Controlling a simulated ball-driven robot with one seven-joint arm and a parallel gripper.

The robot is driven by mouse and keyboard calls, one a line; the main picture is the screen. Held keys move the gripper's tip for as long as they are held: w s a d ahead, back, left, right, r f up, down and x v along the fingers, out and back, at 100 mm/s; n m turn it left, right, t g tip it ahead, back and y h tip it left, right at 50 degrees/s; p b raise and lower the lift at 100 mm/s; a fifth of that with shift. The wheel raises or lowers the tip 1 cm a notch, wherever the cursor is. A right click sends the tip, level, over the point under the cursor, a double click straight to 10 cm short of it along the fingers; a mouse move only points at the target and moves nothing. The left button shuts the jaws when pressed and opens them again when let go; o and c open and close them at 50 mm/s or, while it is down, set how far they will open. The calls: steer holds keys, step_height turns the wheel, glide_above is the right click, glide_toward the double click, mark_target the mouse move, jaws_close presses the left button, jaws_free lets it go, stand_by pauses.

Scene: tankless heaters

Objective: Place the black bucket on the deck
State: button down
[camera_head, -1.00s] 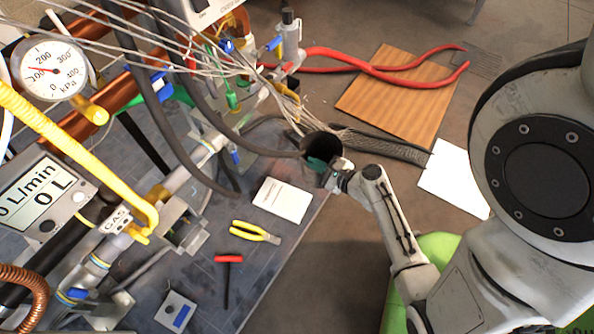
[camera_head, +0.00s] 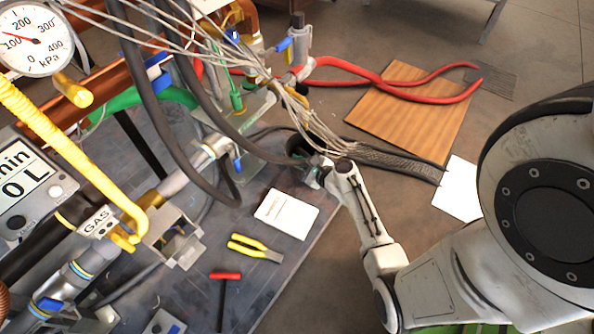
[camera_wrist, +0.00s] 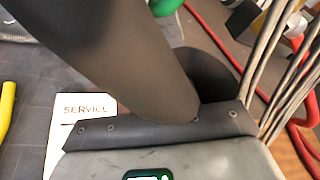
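The black bucket (camera_head: 300,147) is small and dark in the head view, at the far right corner of the deck, partly behind hoses and wires. In the wrist view a dark rounded shape that seems to be the bucket (camera_wrist: 212,75) is mostly hidden behind a thick black hose. My gripper (camera_head: 314,172) is at the bucket's near side and appears shut on it; the fingertips are not clearly seen. The deck (camera_head: 250,290) is the dark grey surface below the pipes. I cannot tell whether the bucket touches it.
A white service booklet (camera_head: 286,213), yellow pliers (camera_head: 255,248) and a red-handled tool (camera_head: 225,277) lie on the deck. Black hoses (camera_head: 160,125) and grey wires (camera_head: 275,88) hang close to my gripper.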

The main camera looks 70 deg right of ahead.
steer(key=shift+w+d+f+b, duration=0.2)
steer(key=shift+f+b, duration=0.5)
steer(key=shift+f, duration=0.3)
steer(key=shift+w+d+f+b, duration=0.1)
steer(key=shift+w+f+b, duration=0.1)
steer(key=shift+f+b, duration=0.65)
steer(key=shift+f, duration=0.15)
steer(key=shift+f, duration=0.15)
steer(key=c, duration=1.3)
jaws_free()
steer(key=shift+a, duration=0.1)
